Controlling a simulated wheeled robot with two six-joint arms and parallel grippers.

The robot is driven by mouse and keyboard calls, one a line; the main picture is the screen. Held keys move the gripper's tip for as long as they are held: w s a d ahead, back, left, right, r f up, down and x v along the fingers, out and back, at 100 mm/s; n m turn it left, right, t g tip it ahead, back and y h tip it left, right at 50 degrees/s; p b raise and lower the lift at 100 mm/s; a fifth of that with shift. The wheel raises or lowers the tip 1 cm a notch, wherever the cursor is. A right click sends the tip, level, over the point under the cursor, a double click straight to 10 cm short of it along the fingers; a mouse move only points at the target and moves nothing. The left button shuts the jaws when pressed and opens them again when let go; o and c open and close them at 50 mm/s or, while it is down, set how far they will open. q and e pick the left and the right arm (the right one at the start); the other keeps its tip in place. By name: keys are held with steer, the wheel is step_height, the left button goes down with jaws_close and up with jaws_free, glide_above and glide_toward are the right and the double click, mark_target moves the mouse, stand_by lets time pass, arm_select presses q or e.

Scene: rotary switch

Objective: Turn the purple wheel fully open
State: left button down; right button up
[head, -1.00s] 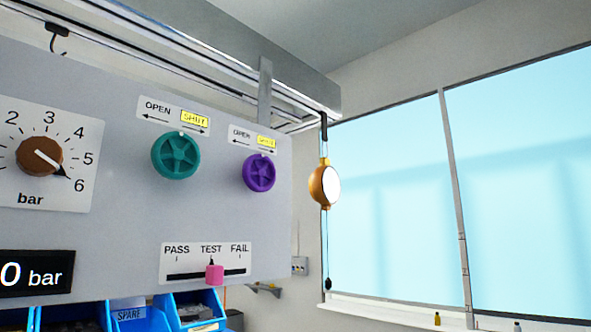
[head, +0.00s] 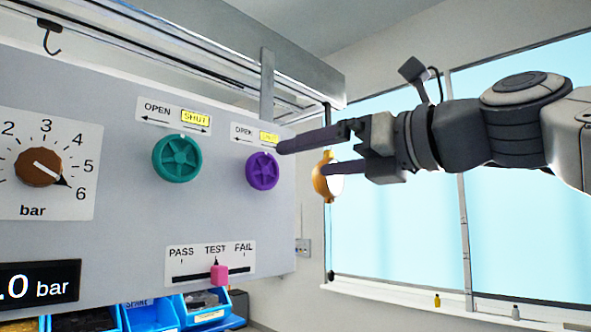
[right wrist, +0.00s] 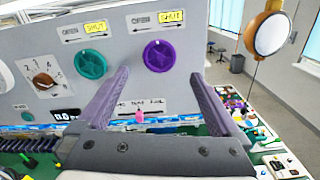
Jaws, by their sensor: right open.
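The purple wheel (head: 262,171) is on the grey panel's right side, under a label reading OPEN and SHUT, with SHUT highlighted yellow. It also shows in the right wrist view (right wrist: 158,56). My right gripper (head: 300,157) is open and empty, to the right of the wheel in the head view, with its fingers pointing left toward the panel. In the right wrist view its two fingers (right wrist: 165,80) are spread wide, with the purple wheel between and above their tips. The fingers look apart from the wheel. My left gripper is not in view.
A teal wheel (head: 177,158) is left of the purple one, its label also highlighted SHUT. A brown dial (head: 38,167) points near 6. A pink slider (head: 219,275) sits at TEST. An orange round hanging device (head: 322,178) is close behind my right gripper. Blue bins (head: 150,316) lie below.

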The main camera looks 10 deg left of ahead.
mark_target(266, 169)
steer(key=p+x, duration=0.3)
steer(key=x, duration=0.5)
steer(key=shift+w+a, duration=0.15)
steer(key=shift+a, duration=0.1)
steer(key=shift+w+a+f, duration=0.1)
steer(key=shift+w+a, duration=0.15)
steer(key=shift+a, duration=0.15)
steer(key=c, duration=1.2)
steer(key=shift+c, duration=0.2)
